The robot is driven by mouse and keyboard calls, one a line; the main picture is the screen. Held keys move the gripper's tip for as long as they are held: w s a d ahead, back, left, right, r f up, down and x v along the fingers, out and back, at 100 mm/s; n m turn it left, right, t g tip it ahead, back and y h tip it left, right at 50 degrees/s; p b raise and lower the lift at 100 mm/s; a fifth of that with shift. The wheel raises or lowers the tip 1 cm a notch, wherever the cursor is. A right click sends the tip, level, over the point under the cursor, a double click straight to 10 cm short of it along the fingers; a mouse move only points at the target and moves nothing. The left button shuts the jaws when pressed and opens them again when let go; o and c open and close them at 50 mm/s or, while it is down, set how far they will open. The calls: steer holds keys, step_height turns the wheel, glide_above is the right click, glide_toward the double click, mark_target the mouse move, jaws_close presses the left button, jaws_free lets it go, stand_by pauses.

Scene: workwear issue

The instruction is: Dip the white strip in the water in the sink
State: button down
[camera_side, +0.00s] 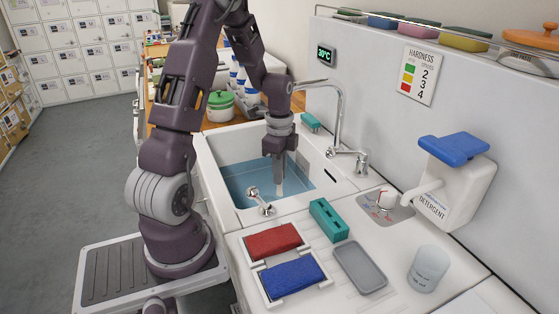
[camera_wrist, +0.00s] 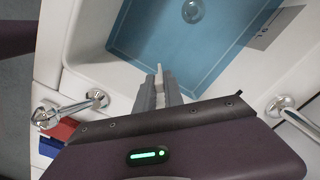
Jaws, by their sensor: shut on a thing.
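My gripper (camera_side: 278,176) points down into the white sink (camera_side: 216,150), above or at the blue water (camera_side: 238,180). It is shut on the white strip (camera_side: 280,189), whose lower end sticks out below the fingers. In the wrist view the strip (camera_wrist: 158,74) stands out from between the grey fingers of my gripper (camera_wrist: 156,92), against the blue water (camera_wrist: 185,45). I cannot tell whether the strip's tip touches the surface.
A tap (camera_side: 338,115) stands behind the sink, and a chrome lever (camera_side: 261,202) at its front rim. Nearby are a teal slotted holder (camera_side: 328,219), red (camera_side: 272,241) and blue (camera_side: 291,276) pads, a grey tray (camera_side: 360,267), a cup (camera_side: 428,269) and a detergent dispenser (camera_side: 455,180).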

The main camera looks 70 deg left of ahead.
step_height(320, 180, down, 14)
steer(key=shift+f, duration=0.1)
stand_by(0.6)
steer(key=shift+d, duration=0.15)
stand_by(0.6)
steer(key=shift+d, duration=0.65)
steer(key=shift+a, duration=0.65)
steer(key=shift+d, duration=0.15)
